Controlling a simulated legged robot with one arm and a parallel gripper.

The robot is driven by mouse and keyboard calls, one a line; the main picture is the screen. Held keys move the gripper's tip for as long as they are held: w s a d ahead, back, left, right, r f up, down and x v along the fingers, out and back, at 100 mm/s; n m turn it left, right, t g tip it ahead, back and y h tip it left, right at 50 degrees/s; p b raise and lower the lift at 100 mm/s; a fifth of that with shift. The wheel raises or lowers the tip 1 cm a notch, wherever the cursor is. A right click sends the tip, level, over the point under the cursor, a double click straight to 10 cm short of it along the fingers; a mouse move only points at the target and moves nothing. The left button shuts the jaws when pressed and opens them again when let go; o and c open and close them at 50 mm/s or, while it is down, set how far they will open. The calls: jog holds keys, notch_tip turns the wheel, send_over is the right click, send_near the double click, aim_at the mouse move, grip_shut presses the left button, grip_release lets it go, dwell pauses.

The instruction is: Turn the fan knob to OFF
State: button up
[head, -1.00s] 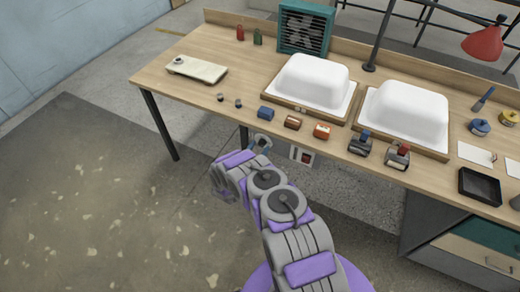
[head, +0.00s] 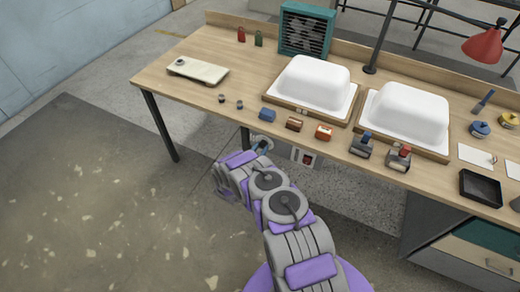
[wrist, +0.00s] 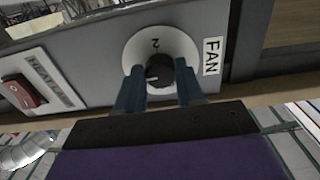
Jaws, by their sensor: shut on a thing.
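The black fan knob (wrist: 160,72) sits on a round white dial plate (wrist: 142,46) on a grey panel in the wrist view. One mark, looking like a sideways 2, shows above the knob; the rest of the dial is hidden. A small pale line shows on the knob's lower left. The white FAN label (wrist: 212,57) is just right of the dial. My gripper (wrist: 159,68) has its blue fingers on both sides of the knob and is shut on it. In the head view my gripper (head: 262,146) is by the bench's front edge, and the knob is hidden.
The panel (head: 303,156) hangs below the bench top (head: 200,75). A teal fan (head: 306,30) stands at the back. White tub shells and several small tools lie above my gripper. The floor at left is clear.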

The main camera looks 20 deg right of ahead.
dwell(0.3)
jog(key=n, duration=0.4)
jog(key=shift+n+b, duration=0.4)
jog(key=n+b, duration=0.1)
jog(key=n, duration=0.3)
jog(key=shift+a+r+n, duration=0.1)
jog(key=shift+n, duration=0.2)
jog(key=n+b, duration=0.1)
jog(key=n, duration=0.7)
jog(key=shift+b, duration=0.35)
jog(key=shift+n, duration=0.5)
